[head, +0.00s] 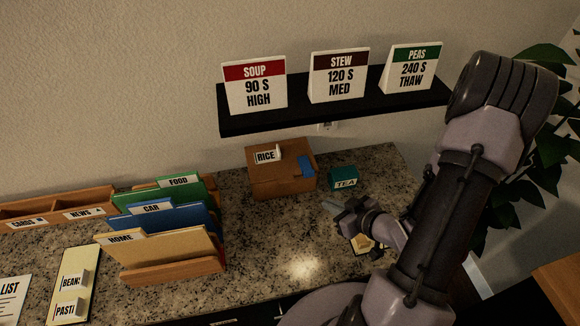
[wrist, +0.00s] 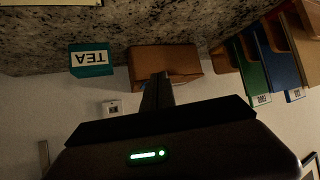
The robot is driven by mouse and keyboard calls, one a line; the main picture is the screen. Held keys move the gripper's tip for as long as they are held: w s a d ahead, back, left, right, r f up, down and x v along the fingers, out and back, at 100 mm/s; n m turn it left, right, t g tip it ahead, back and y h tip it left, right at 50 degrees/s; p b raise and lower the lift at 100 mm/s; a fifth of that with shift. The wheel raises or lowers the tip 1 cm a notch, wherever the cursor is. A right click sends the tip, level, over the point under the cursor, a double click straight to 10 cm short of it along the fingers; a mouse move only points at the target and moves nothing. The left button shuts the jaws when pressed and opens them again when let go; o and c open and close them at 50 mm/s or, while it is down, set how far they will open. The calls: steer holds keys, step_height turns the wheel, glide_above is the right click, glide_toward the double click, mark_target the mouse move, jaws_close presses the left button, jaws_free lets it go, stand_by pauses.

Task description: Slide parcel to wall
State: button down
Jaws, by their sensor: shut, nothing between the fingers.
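The parcel, a brown cardboard box (head: 285,185) with a blue patch on it, stands on the granite counter near the wall. A white RICE label shows at its top. I cannot tell whether its back touches the wall. In the wrist view, which is upside down, the box (wrist: 175,58) lies just beyond my fingertips. My gripper (head: 330,206) is shut and empty, in front and to the right of the box. In the wrist view my gripper (wrist: 158,80) overlaps the box's edge; contact cannot be told.
A teal TEA box (head: 343,178) stands right of the parcel. A file sorter (head: 175,270) with folders stands to the left. A black shelf (head: 330,114) with SOUP, STEW and PEAS cards hangs above. A yellow item (head: 362,243) lies beneath my wrist. Some bare counter lies in front.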

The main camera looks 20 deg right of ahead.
steer(key=b+x, duration=0.2)
steer(key=b, duration=0.7)
glide_toward(283, 165)
steer(key=w, duration=0.2)
steer(key=w+a+f, duration=0.1)
steer(key=w, duration=0.1)
steer(key=w+f, duration=0.1)
steer(key=w, duration=0.1)
steer(key=shift+a, duration=0.15)
steer(key=shift+f+b, duration=0.6)
steer(key=shift+b, duration=0.1)
steer(key=shift+s+f, duration=0.2)
